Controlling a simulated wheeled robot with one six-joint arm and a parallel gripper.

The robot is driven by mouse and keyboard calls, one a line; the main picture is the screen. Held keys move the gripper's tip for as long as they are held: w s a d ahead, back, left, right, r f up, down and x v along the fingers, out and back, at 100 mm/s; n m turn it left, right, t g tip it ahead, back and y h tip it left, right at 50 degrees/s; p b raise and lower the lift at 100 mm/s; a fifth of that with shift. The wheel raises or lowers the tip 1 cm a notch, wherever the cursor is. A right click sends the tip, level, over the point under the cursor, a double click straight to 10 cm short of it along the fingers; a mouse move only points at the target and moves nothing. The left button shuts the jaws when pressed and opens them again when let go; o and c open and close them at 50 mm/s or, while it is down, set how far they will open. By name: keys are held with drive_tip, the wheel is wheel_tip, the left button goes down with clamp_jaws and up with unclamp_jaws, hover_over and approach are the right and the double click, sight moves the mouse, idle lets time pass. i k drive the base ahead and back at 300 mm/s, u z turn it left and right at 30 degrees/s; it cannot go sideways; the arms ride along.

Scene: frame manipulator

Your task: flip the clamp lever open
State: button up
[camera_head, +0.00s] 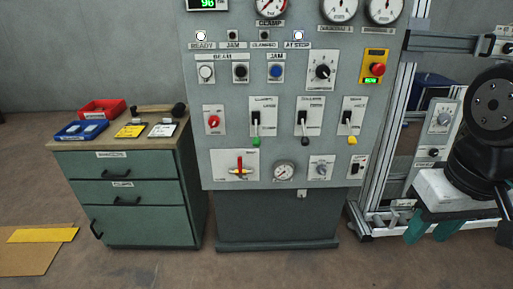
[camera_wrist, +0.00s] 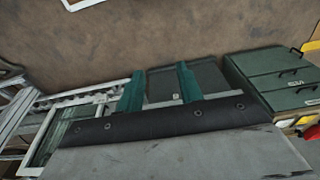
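Three levers sit in a row on the grey control panel (camera_head: 230,165) in the head view. The left lever (camera_head: 256,126) has a green tip, the middle lever (camera_head: 303,122) is black, and the right lever (camera_head: 348,122) has a yellow tip. All three handles point down. The left label seems to read clamp, but it is blurred. My gripper (camera_head: 431,232) is at the lower right, well away from the levers. Its two teal fingers are apart, with nothing between them; they also show in the wrist view (camera_wrist: 158,82). No lever is clear in the wrist view.
A green drawer cabinet (camera_head: 125,185) with red and blue trays stands left of the panel. A metal frame (camera_head: 378,170) stands between the panel and my arm. A yellow emergency-stop box (camera_head: 375,67) sits at the panel's upper right.

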sight(255, 141)
drive_tip(key=k, duration=0.65)
drive_tip(key=u, duration=0.8)
drive_tip(key=i, duration=1.75)
drive_tip(key=z, duration=0.8)
